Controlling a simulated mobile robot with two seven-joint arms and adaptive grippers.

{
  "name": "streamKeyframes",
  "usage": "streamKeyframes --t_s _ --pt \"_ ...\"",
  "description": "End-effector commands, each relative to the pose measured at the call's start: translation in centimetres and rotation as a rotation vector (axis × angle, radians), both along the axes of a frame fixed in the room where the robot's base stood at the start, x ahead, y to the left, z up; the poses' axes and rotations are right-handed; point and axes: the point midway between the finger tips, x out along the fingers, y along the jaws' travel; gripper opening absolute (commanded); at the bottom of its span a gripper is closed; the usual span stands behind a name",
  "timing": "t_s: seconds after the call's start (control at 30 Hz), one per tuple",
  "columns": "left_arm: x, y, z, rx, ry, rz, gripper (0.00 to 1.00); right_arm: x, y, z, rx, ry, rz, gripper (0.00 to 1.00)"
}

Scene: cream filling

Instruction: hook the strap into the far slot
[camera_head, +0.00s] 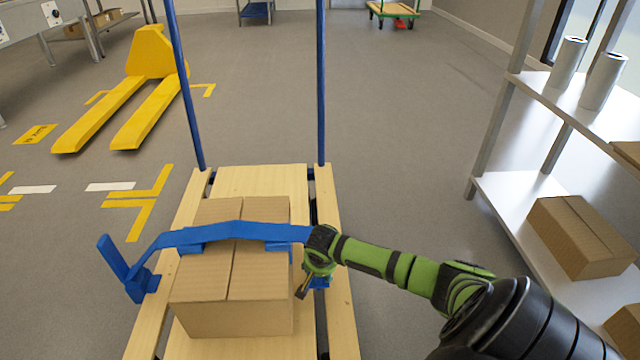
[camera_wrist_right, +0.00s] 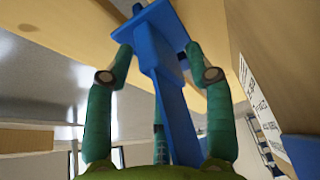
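The blue strap (camera_head: 225,234) lies arched across the top of a cardboard box (camera_head: 235,290). Its left end joins a blue upright piece (camera_head: 125,275) at the left edge of the wooden deck (camera_head: 340,320). My right gripper (camera_head: 316,268) is at the strap's right end, beside the box's right side. In the right wrist view, the green fingers (camera_wrist_right: 160,62) are closed around the blue end piece (camera_wrist_right: 172,100), with the fingertips beside its wider plate. A small blue part (camera_head: 320,283) shows just below the gripper. I cannot make out the far slot clearly. My left gripper is out of view.
Two blue poles (camera_head: 186,85) (camera_head: 320,85) rise at the deck's far end. A white shelf (camera_head: 520,205) with boxes and cans stands to the right. A yellow pallet jack (camera_head: 145,85) stands at the far left.

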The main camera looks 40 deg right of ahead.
Motion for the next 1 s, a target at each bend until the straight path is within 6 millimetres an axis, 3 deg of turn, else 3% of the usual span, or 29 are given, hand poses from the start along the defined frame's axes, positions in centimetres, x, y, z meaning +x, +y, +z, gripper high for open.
streamKeyframes --t_s 0.37,0.8,1.0 --pt "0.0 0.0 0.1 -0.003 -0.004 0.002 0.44 -0.4 0.3 1.1 0.001 -0.001 0.0 0.54" --pt "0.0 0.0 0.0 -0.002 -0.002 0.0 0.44 -2.8 2.3 8.7 0.0 -0.001 0.001 0.54" --pt "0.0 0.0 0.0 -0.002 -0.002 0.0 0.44 -3.5 2.9 10.7 0.0 0.0 0.001 0.54"
